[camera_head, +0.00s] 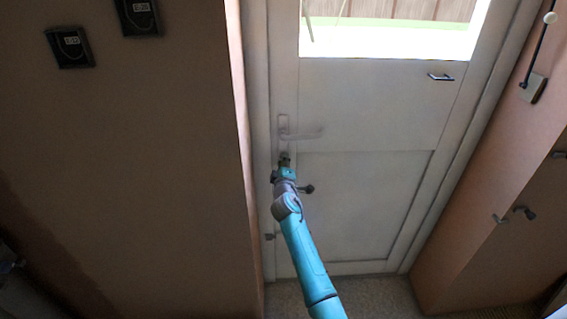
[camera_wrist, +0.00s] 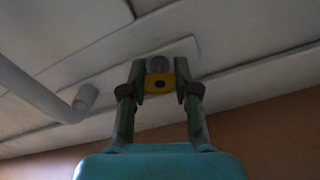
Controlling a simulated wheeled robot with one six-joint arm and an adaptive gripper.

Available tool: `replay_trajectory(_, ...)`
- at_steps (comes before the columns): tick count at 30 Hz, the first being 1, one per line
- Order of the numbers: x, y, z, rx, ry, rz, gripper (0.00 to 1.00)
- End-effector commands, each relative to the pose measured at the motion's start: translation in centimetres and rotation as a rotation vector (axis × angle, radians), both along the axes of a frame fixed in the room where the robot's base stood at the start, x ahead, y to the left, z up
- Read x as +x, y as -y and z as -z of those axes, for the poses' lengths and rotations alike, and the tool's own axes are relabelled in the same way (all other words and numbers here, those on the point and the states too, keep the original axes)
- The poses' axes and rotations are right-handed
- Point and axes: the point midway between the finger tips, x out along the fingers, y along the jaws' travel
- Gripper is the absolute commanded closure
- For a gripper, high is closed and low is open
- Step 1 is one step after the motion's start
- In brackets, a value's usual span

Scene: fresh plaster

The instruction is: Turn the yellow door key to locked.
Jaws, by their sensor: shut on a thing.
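The yellow door key (camera_wrist: 159,83) sits in its round lock in the wrist view, with its yellow head between my fingertips. My gripper (camera_wrist: 159,88) is shut on the key head, one finger on each side. In the head view, my gripper (camera_head: 285,158) is at the door plate just below the door handle (camera_head: 304,133), and it hides the key there. The white door (camera_head: 365,190) is closed. The turn angle of the key is hard to read, and no locked mark is legible.
The pale door handle also shows in the wrist view (camera_wrist: 50,95), left of my fingers. Brown walls (camera_head: 150,180) stand on both sides. Two dark wall panels (camera_head: 70,47) hang at upper left.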

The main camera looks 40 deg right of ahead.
Motion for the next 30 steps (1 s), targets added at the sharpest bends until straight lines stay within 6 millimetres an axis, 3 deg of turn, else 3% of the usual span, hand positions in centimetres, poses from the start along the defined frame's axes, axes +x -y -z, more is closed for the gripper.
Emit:
replay_trajectory(15,0.02,-0.08,0.03,-0.271,-0.184,-0.001,1.00)
replay_trajectory(30,0.01,-0.09,0.05,-0.319,-0.217,-0.002,1.00)
